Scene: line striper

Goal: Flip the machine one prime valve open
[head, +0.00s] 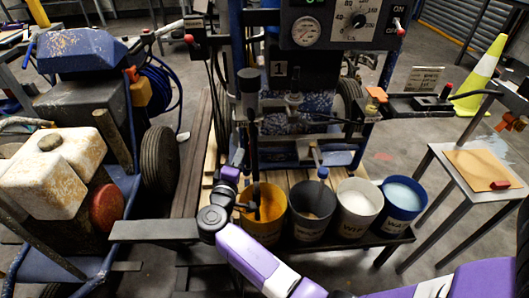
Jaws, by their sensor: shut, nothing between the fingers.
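Machine one carries a "1" plate (278,69) below a panel with a pressure gauge (306,31), a dial (350,22) and an ON/OFF switch (395,27). Dark fittings and a short pale fitting (293,101) sit below the plate. I cannot make out which part is the prime valve or how it is set. My purple and white arm rises from the lower right. My gripper (240,156) is at its end, small and dark, left of the machine's dark upright pipe. It appears shut and empty. Whether it touches anything cannot be told.
An orange bucket (263,229), a dark bucket (311,226), a white bucket (355,220) and a blue bucket (397,213) stand before the machine. Another machine (75,115) is at left. A side table (484,170) and striped cone (484,74) are at right.

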